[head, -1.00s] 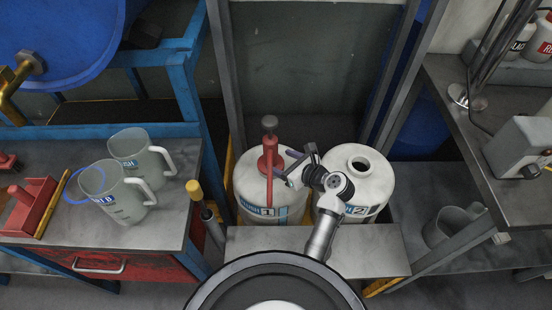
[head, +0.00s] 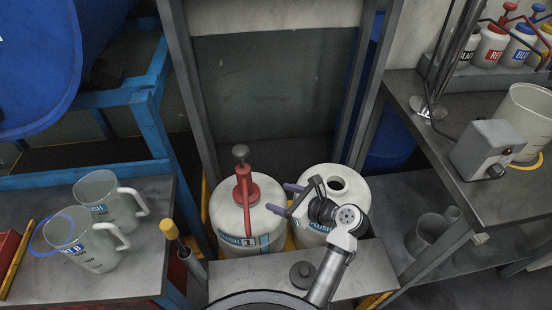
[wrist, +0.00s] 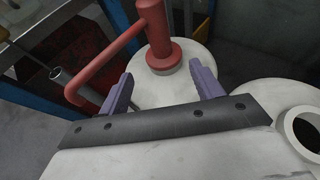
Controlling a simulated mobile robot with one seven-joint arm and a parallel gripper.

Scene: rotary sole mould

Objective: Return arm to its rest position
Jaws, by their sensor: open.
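My gripper (head: 284,198) is open and empty, with its two purple fingers spread and pointing left. In the head view it hangs between the two white drums, over the right side of drum 1 (head: 228,222). The red pump (head: 248,190) stands upright in drum 1, to the left of my fingers. Drum 2 (head: 355,188) has an uncapped neck and is partly hidden behind my wrist. In the wrist view my fingers (wrist: 162,85) frame the base of the pump (wrist: 160,50), apart from it, and drum 2's open neck (wrist: 303,133) is at the right.
A dark round cap (head: 303,275) lies on the grey ledge (head: 240,285) in front of the drums. Two measuring jugs (head: 100,205) stand on the left bench. The right bench (head: 480,185) holds a grey box (head: 487,150) and a jug (head: 523,115). Steel posts flank the drums.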

